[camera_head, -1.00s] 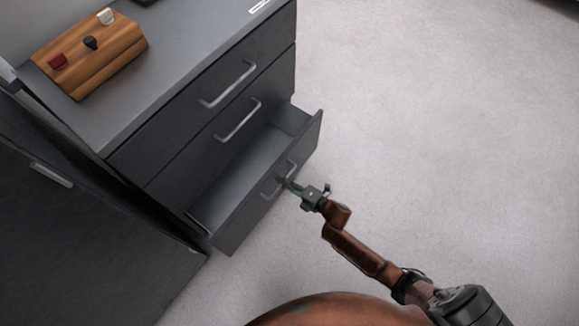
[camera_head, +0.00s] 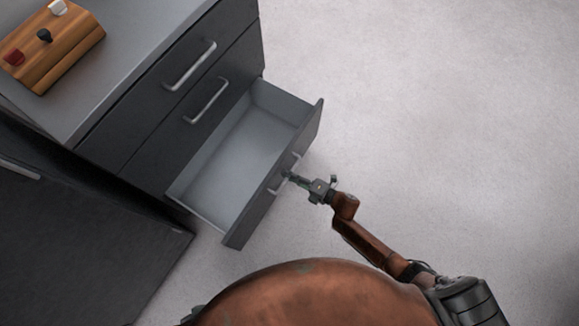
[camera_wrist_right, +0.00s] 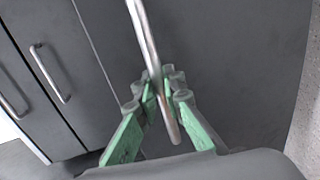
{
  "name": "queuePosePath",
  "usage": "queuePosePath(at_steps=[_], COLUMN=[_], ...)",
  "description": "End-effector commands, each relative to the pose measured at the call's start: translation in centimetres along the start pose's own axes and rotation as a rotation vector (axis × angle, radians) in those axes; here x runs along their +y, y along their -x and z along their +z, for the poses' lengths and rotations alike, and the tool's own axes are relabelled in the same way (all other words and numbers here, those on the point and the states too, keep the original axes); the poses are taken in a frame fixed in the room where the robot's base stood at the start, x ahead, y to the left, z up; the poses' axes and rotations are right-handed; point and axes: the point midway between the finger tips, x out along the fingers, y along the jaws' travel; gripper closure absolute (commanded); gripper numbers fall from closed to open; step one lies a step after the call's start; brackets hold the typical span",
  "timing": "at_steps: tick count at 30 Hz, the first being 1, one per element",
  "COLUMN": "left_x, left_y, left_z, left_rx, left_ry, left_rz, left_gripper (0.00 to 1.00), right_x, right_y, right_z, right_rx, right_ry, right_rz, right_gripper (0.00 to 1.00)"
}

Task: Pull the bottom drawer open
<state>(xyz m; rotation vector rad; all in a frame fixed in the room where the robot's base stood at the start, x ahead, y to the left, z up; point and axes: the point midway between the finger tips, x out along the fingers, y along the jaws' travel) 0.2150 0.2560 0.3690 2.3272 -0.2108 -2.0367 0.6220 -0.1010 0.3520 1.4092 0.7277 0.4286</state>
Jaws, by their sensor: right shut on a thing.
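The bottom drawer (camera_head: 252,200) of the dark grey cabinet stands well open, and its inside looks empty. Its bar handle (camera_head: 296,161) is on the front. My right gripper (camera_head: 287,176) is at this handle. In the right wrist view the green fingers (camera_wrist_right: 163,100) are shut on the handle bar (camera_wrist_right: 148,40), one on each side of it. The drawer front fills much of that view. My left gripper is not in view.
The two upper drawers (camera_head: 172,110) are shut, with bar handles. A wooden block (camera_head: 62,50) with red, black and white pieces stands on the cabinet top. A dark cabinet (camera_head: 70,240) stands at left. The pale floor (camera_head: 440,110) at right is clear.

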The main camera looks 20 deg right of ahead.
Motion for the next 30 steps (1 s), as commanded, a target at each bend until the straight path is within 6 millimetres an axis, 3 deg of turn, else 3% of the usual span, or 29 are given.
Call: queuePosePath(at_steps=[3, 4, 11, 20, 25, 30], left_x=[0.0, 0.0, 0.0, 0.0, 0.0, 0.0], left_y=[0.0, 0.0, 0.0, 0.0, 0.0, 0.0], left_z=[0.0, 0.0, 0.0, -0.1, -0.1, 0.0], left_rx=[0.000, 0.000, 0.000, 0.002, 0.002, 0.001], left_ry=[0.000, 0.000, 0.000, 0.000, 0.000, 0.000], left_rz=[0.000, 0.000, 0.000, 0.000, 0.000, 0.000], left_gripper=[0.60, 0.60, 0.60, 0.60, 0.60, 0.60], right_x=[-0.1, -0.1, -0.1, -0.1, -0.2, -0.2], right_y=[0.1, 0.1, 0.1, 0.2, 2.0, 5.5], right_z=[-0.1, -0.1, 0.0, 0.0, 0.1, 0.0], right_rx=[0.001, 0.001, -0.001, -0.002, -0.002, -0.002], right_ry=[0.000, 0.000, 0.000, 0.000, 0.001, 0.000], right_rz=[-0.002, -0.002, -0.001, -0.001, -0.003, -0.004], right_gripper=[1.00, 0.89, 0.73, 0.73, 0.73, 0.73])
